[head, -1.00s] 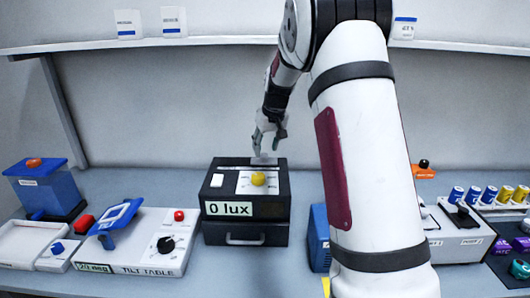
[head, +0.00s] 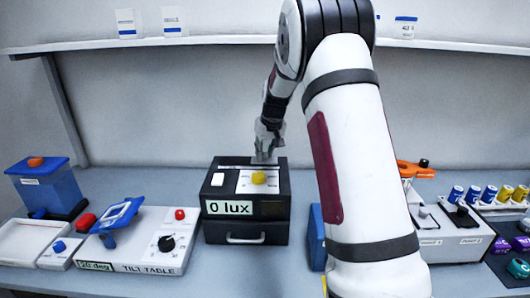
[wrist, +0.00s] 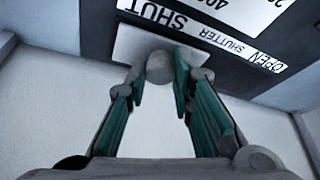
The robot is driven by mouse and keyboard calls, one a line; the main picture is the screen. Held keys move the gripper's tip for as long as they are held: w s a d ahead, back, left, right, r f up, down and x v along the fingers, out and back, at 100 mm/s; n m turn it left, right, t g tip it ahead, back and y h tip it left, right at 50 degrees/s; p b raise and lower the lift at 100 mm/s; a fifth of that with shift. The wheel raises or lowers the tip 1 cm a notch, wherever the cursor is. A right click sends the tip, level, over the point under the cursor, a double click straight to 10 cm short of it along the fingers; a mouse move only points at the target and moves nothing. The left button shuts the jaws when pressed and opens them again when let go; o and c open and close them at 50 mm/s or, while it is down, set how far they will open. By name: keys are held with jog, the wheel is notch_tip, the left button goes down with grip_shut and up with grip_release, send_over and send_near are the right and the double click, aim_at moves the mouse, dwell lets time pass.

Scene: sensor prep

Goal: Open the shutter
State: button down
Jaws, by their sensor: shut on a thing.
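The shutter is a light grey sliding plate (wrist: 128,45) with a round grey knob (wrist: 160,68), on top of a black box (head: 247,232) whose front display reads 0 lux. In the wrist view the plate sits by the printed word SHUT, and the word OPEN is farther right on the same strip. My gripper (head: 266,156) reaches down to the back edge of the box top. In the wrist view my gripper (wrist: 163,82) has its green-padded fingers shut on the knob, one on each side. In the head view the knob is hidden by the fingers.
A tilt table (head: 150,245) stands to the left. A blue block (head: 317,238) and a white device (head: 455,240) stand to the right. A shelf (head: 215,41) runs above.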

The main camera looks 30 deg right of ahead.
jog(key=w+a+b, duration=0.1)
jog(key=a, duration=0.1)
jog(key=w+a+b, duration=0.1)
jog(key=w+a, duration=0.1)
jog(key=a, duration=0.1)
jog(key=w+a, duration=0.2)
jog(key=shift+a+b, duration=0.15)
jog(key=shift+b, duration=0.25)
jog(key=c, duration=1.4)
grip_release()
jog(key=d+v, duration=0.1)
jog(key=v, duration=1.1)
jog(key=shift+a, duration=0.45)
